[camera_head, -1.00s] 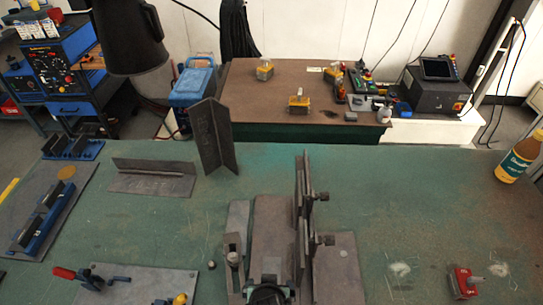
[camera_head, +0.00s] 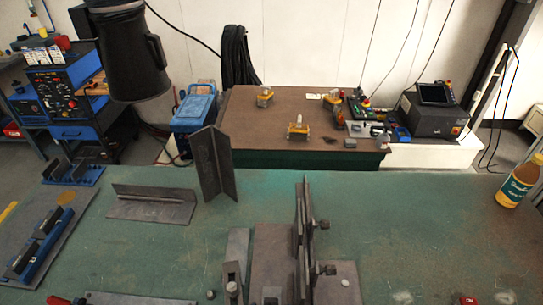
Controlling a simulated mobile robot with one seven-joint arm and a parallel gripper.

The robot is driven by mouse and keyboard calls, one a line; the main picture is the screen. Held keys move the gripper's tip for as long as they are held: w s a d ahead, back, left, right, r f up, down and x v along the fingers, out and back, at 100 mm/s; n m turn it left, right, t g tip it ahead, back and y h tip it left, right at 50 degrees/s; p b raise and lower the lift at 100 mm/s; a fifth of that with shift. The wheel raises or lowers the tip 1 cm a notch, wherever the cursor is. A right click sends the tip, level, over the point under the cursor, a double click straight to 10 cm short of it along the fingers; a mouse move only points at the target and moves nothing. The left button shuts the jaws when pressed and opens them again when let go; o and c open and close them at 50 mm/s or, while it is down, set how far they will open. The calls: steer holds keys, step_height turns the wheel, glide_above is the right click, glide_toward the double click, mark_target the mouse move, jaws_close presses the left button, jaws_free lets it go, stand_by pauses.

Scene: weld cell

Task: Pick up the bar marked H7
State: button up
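I cannot read the mark H7 on any piece. An angle piece (camera_head: 152,208) lies on the green table with faint chalk writing on its flat side. A taller angle piece (camera_head: 213,165) stands upright behind it, also with faint marks. A narrow flat steel bar (camera_head: 237,247) lies left of the upright plates (camera_head: 303,230) at the front middle. Dark pieces sit in a blue holder (camera_head: 45,245) at the left, with small pale marks too small to read. My gripper is not in view.
The green table (camera_head: 410,225) is mostly clear at the right, with a yellow bottle (camera_head: 518,182) near its right edge. Behind stand a brown table (camera_head: 290,110), a blue box (camera_head: 193,108) and a blue machine (camera_head: 60,95).

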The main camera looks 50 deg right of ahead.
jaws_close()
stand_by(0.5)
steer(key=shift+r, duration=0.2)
